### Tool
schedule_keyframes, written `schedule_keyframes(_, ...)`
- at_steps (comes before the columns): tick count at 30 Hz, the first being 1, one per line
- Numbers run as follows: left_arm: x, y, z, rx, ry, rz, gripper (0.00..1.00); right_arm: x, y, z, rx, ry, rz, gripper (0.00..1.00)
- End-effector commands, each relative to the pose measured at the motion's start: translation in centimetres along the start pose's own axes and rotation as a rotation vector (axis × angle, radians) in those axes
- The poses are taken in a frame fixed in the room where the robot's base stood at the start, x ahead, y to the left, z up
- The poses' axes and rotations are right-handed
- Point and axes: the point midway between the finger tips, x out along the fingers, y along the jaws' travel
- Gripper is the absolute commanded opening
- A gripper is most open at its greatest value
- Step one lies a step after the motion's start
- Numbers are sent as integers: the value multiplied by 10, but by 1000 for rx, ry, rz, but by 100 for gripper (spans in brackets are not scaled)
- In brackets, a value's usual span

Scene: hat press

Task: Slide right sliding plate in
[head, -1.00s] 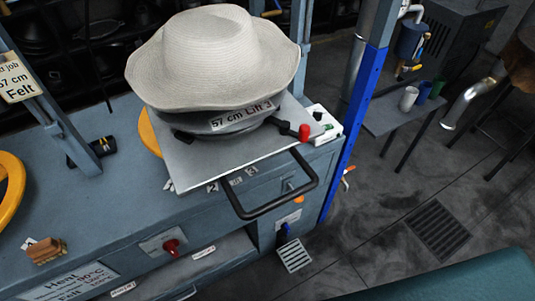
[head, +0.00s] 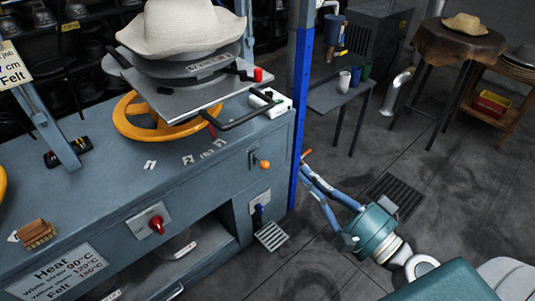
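The right sliding plate (head: 178,104) is a flat grey metal plate on the bench at upper left. A round mould with a label (head: 208,66) and a cream straw hat (head: 180,27) sit on it. Its black U-shaped handle (head: 238,122) sticks out at the front right, and a red knob (head: 258,75) stands near its corner. My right gripper (head: 309,176), with blue fingers and a teal body, is right of the bench beside the blue post. My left gripper is not in view.
A blue post (head: 303,110) stands between my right gripper and the plate in the picture. A yellow handwheel (head: 140,124) shows under the plate. A white switch box (head: 271,102) is near the handle. A small table with cups (head: 344,82) stands behind. The floor at right is mostly clear.

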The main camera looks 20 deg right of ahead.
Motion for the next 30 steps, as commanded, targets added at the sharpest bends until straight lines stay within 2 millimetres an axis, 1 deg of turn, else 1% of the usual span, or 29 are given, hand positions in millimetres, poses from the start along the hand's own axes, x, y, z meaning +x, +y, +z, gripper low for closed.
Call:
schedule_keyframes(1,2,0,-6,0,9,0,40,-2,-19,4,5,-11,-37,0)
schedule_keyframes(3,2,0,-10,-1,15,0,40,-4,-36,9,12,-23,-70,0)
schedule_keyframes(6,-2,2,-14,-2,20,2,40,-1,-47,11,16,-30,-87,0)
schedule_keyframes(8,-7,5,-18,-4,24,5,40,5,-50,11,17,-30,-90,0)
schedule_keyframes(11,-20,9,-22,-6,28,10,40,20,-54,12,16,-31,-90,0)
schedule_keyframes(18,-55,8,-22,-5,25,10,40,72,-60,13,17,-30,-89,0)
schedule_keyframes(24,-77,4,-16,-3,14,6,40,110,-61,13,17,-28,-87,0)
schedule_keyframes(27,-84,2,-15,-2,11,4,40,123,-60,14,18,-28,-86,0)
schedule_keyframes(30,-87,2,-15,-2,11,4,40,130,-58,14,16,-28,-86,0)
